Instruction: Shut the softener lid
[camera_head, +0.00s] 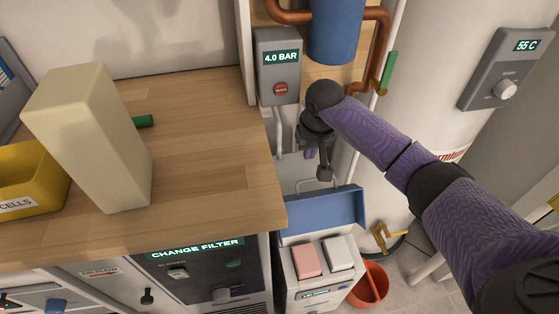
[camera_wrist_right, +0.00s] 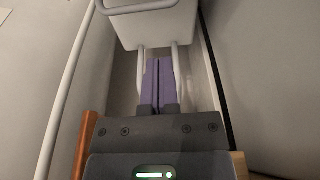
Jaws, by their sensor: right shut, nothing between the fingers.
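The softener is a pale cabinet (camera_head: 320,283) low in the middle of the head view. Its blue lid (camera_head: 322,211) stands raised at the back edge, open. A red pad (camera_head: 306,261) and a white pad (camera_head: 339,253) show on its top. My right gripper (camera_head: 309,154) is above and behind the raised lid, apart from it, partly hidden by its own wrist. In the right wrist view its purple fingers (camera_wrist_right: 158,68) are together and empty. The softener does not show clearly in that view. My left gripper is not in view.
A wooden counter (camera_head: 200,190) ends left of the softener, with a cream block (camera_head: 85,135) on it. The pressure box (camera_head: 278,66) and its pipes are close to my right gripper. A white tank (camera_head: 430,90) stands right; a red bucket (camera_head: 371,285) is beside the softener.

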